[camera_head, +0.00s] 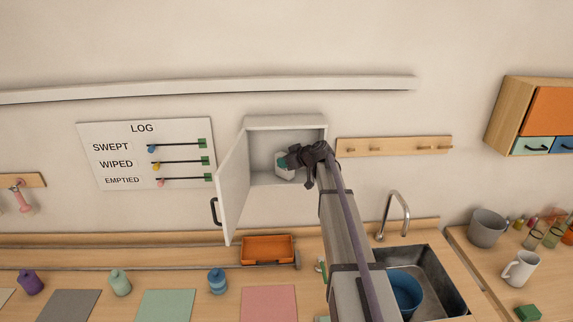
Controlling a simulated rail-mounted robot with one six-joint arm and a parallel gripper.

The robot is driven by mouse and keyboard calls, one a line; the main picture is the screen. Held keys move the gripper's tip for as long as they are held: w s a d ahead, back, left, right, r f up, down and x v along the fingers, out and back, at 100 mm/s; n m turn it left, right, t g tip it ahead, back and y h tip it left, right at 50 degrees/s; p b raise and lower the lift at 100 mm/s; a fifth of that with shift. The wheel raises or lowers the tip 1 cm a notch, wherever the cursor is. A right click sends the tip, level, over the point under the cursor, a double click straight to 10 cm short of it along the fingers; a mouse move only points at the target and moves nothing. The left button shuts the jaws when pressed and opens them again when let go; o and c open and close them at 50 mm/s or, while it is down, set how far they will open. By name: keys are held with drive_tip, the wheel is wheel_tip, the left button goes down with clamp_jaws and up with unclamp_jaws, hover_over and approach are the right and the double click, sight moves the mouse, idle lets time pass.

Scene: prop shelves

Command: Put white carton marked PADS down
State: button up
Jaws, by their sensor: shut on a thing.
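My gripper (294,160) reaches into an open white wall cabinet (286,121). It is shut on a small white carton (283,173) with a teal-green part near the jaws. The carton is inside the cabinet, close above the cabinet floor; I cannot tell if it touches it. Any marking on the carton is too small to read. The cabinet door (233,187) stands open to the left. My arm hides the cabinet's lower right part.
An orange tray (267,250) stands on the counter below the cabinet. A peg rail (393,146) is right of the cabinet and a LOG board (143,150) is left. A sink (430,285) with a tap (395,213) is at lower right. Several bottles and coloured mats line the counter.

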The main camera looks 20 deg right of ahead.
drive_tip(key=shift+f, duration=0.25)
drive_tip(key=o, duration=0.9)
drive_tip(key=shift+r, duration=0.1)
drive_tip(key=shift+r, duration=0.35)
drive_tip(key=p+v, duration=0.5)
drive_tip(key=v, duration=0.6)
drive_tip(key=shift+s+d+p, duration=0.2)
drive_tip(key=shift+s+p, duration=0.15)
drive_tip(key=shift+a+f, duration=0.1)
